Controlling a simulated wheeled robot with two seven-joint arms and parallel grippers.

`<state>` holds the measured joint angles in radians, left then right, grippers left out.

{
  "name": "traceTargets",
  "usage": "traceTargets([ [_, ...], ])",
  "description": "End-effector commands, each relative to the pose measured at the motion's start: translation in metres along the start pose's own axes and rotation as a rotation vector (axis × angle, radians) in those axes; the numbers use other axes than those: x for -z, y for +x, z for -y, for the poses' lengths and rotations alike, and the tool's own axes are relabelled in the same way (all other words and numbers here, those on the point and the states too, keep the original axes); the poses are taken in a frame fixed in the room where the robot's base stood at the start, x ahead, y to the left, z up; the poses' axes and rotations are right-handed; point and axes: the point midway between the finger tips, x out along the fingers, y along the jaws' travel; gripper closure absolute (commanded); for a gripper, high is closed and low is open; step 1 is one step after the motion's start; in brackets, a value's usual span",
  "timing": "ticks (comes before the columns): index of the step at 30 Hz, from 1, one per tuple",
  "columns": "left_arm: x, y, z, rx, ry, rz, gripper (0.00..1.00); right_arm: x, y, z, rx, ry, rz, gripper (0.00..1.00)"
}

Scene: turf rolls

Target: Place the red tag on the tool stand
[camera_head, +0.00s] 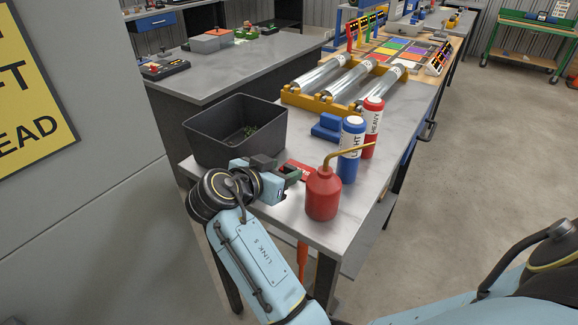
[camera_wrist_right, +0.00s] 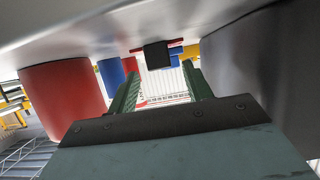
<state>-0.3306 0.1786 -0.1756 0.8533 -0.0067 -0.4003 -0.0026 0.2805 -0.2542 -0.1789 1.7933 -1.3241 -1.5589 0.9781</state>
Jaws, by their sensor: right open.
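The red tag (camera_head: 301,169) with pale lettering lies flat on the grey bench, just beyond my right gripper (camera_head: 278,168). In the right wrist view, which looks upside down, it is a thin red strip (camera_wrist_right: 176,50) under the bench surface, with a black block (camera_wrist_right: 157,55) on it. The open fingers of my right gripper (camera_wrist_right: 160,88) point at this block, with a gap on each side and apparently not touching. A blue stepped block (camera_head: 327,128) stands farther along the bench; I cannot tell whether it is the tool stand. My left gripper is out of view.
A dark open bin (camera_head: 235,130) stands left of the gripper. A red oil can (camera_head: 323,195) with a long spout stands close on the right. Behind it are a blue bottle (camera_head: 350,160) and a red bottle (camera_head: 372,128). Metal rollers (camera_head: 356,80) lie in a yellow frame farther back.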

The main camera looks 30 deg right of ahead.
Motion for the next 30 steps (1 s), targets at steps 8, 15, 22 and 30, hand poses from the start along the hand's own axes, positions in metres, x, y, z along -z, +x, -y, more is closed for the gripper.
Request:
traceTargets([
  [8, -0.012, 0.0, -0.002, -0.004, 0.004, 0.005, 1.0, 0.0, -0.034, 0.0, -0.001, 0.0, 0.001, 0.5],
  [15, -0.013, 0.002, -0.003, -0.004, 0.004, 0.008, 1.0, 0.0, -0.037, 0.0, -0.001, -0.001, 0.0, 0.5],
  [22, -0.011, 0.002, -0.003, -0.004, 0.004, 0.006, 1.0, 0.0, -0.036, 0.0, -0.001, -0.001, 0.0, 0.5],
  [30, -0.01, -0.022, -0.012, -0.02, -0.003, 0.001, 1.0, 0.024, -0.046, 0.0, -0.001, 0.0, 0.0, 0.5],
])
